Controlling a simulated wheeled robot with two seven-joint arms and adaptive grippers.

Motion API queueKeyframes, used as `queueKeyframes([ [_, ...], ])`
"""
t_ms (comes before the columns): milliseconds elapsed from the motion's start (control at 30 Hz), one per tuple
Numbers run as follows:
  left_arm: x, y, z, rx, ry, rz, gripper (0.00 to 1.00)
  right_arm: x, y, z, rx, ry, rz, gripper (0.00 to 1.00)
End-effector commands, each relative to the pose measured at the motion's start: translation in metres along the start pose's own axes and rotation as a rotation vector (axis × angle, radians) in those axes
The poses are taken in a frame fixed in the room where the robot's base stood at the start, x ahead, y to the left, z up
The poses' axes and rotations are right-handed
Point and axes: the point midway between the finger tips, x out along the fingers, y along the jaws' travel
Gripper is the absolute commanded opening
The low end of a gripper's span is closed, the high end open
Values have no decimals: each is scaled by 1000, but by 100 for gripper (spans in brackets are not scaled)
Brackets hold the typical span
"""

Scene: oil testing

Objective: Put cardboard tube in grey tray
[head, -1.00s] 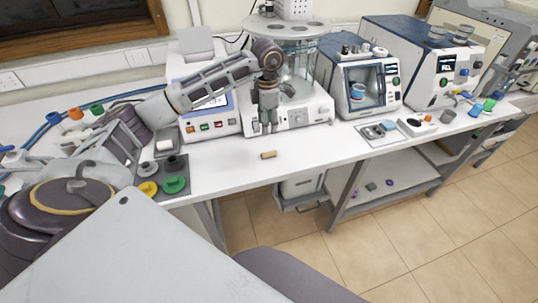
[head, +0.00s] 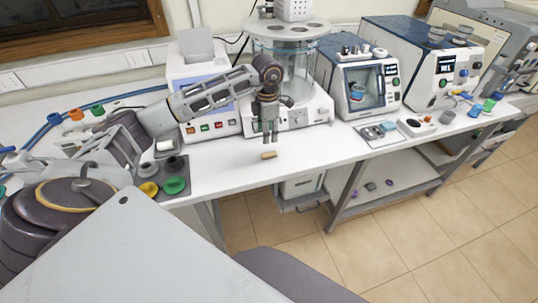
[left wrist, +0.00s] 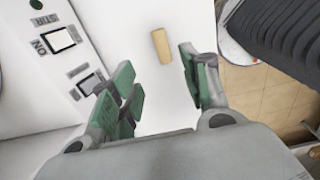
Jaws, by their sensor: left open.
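The cardboard tube (head: 269,155) is a small tan cylinder lying on the white bench near its front edge. It also shows in the left wrist view (left wrist: 161,46), on the white surface beyond the fingers. My left gripper (head: 270,138) points down just above and behind the tube, open and empty. In the left wrist view its green-padded fingers (left wrist: 160,78) are spread apart, with the tube ahead of the gap. A grey tray (head: 379,134) with small items lies in front of the blue-topped machine on the right. My right gripper is not in view.
A dark grey holder (head: 159,197) with yellow, green and black pieces stands at the left. A glass-vessel instrument (head: 292,118) stands close behind my left gripper. The bench between the tube and the right tray is mostly clear. A shelf (head: 385,182) sits below.

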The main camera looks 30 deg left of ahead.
Motion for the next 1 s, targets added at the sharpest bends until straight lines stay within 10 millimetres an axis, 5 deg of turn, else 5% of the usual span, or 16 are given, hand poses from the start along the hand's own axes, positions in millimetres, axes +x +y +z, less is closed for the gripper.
queueKeyframes([
  [400,46,0,0,0,1,0,46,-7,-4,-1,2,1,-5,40],
  [1000,56,-2,-1,1,0,-1,46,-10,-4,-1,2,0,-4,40],
])
